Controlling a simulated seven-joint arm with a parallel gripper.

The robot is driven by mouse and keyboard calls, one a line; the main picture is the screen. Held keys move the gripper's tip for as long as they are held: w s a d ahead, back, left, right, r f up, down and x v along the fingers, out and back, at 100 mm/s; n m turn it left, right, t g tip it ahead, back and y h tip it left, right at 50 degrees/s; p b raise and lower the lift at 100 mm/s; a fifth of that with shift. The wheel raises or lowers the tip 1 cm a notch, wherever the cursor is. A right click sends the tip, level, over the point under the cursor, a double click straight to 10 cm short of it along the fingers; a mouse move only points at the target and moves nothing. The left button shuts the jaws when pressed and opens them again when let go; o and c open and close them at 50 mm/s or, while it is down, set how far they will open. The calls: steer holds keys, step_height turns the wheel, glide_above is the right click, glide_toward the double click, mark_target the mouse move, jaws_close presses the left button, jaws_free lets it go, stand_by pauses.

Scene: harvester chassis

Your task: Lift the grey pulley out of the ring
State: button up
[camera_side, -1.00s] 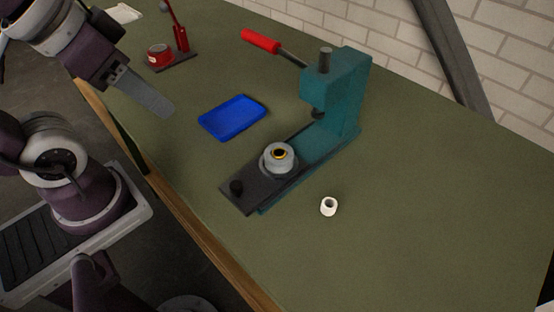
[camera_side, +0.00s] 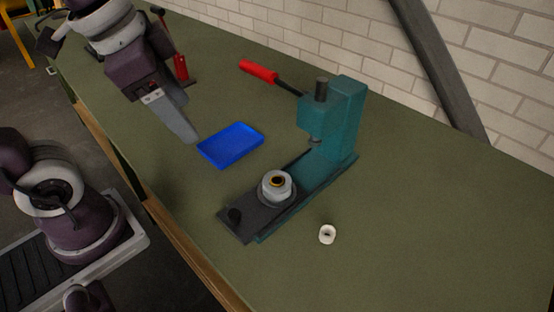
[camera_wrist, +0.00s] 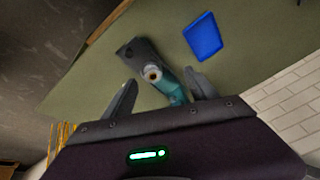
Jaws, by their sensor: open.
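The grey pulley (camera_side: 271,195) sits upright on the dark base plate of the teal press, with a gold-coloured rim around its dark bore. It also shows in the wrist view (camera_wrist: 152,73), between my fingers but well beyond them. My gripper (camera_side: 191,138) is open and empty, above the table by the blue tray's left edge, up and left of the pulley in the side view. Its two fingers (camera_wrist: 160,77) stand wide apart in the wrist view.
The teal press (camera_side: 345,120) rises behind the pulley, with a red-handled lever (camera_side: 258,71) reaching left. The blue tray (camera_side: 231,145) is empty. A small white sleeve (camera_side: 327,234) stands right of the press base. A red item (camera_side: 181,67) is partly behind my arm. The right tabletop is clear.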

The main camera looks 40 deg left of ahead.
steer(key=w+d+f+m+g, duration=0.1)
steer(key=w+d+m+g, duration=0.1)
steer(key=w+m, duration=0.25)
steer(key=m+g, duration=0.2)
steer(key=m, duration=0.7)
glide_above(277, 180)
step_height(277, 180, down, 13)
steer(key=shift+f, duration=0.5)
steer(key=shift+f, duration=1.1)
steer(key=shift+r, duration=0.1)
steer(key=shift+c, duration=0.2)
steer(key=c, duration=1.3)
steer(key=o, duration=1.3)
